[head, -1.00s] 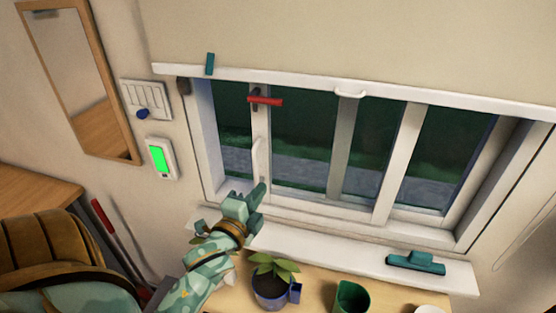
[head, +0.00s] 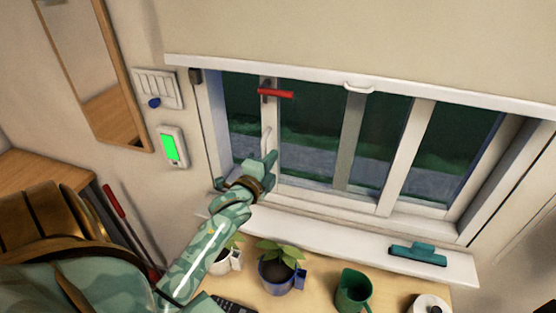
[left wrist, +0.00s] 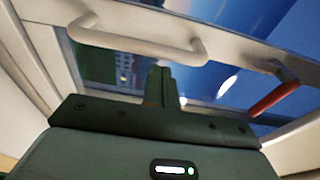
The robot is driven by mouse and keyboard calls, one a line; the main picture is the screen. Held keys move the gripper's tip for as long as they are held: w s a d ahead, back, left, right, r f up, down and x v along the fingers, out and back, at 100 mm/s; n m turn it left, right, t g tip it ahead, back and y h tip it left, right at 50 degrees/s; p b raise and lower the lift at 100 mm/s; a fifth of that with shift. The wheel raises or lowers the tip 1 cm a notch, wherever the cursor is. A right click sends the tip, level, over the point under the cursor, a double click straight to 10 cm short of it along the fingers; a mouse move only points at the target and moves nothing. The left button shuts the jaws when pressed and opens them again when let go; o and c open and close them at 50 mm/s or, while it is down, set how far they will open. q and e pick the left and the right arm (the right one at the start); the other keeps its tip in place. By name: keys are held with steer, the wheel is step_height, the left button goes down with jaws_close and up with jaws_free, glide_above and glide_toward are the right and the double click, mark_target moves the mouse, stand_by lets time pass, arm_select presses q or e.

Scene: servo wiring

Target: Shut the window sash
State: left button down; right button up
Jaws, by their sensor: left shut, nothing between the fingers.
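The window sash (head: 271,118) is a white-framed pane with a red lever (head: 275,94) and a white bar handle (head: 266,142) on its left upright. A dark strip with outside ground behind it shows between this upright and the left jamb. My left gripper (head: 269,163) is at the lower end of the handle, fingers shut and empty. In the left wrist view the closed fingers (left wrist: 163,86) point up just beneath the handle (left wrist: 140,42), and the red lever (left wrist: 272,98) is at right. I cannot tell whether the fingers touch the handle. My right gripper is not in view.
Below, the white sill (head: 340,236) holds a teal squeegee-like tool (head: 418,255) at right. A lit green panel (head: 171,147) is on the left wall.

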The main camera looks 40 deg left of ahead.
arm_select(q)
steer(key=shift+s+a, duration=0.25)
steer(key=shift+a, duration=0.05)
steer(key=s+a+p, duration=0.1)
steer(key=s+a, duration=0.2)
steer(key=a, duration=0.4)
steer(key=s+a+p, duration=0.1)
steer(key=s+a, duration=0.1)
steer(key=a, duration=0.5)
steer(key=shift+s, duration=0.4)
